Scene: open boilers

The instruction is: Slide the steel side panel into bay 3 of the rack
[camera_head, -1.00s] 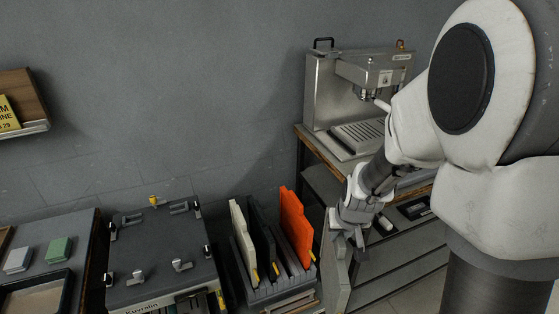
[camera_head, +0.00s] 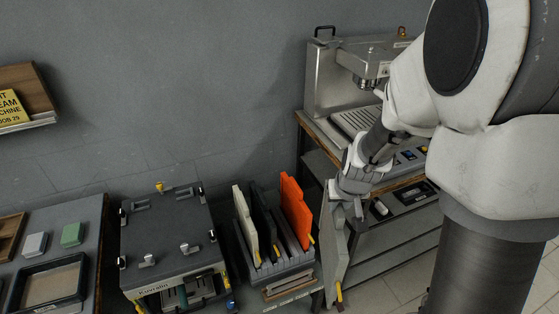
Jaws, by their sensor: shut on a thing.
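My gripper (camera_head: 347,205) is shut on the top of the grey steel side panel (camera_head: 336,256). The panel hangs upright, near edge-on to the view, with a yellow tab low on it. It is just right of the rack (camera_head: 285,262) and outside its bays. The rack holds a cream panel (camera_head: 244,225), a black panel (camera_head: 266,225) and an orange panel (camera_head: 296,213), with slots between them. Bay numbers are too small to read. My fingertips are partly hidden.
An espresso machine (camera_head: 345,75) stands on a shelved stand (camera_head: 395,235) behind and right of the panel. A left table holds a tray (camera_head: 52,283) and small grey and green blocks.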

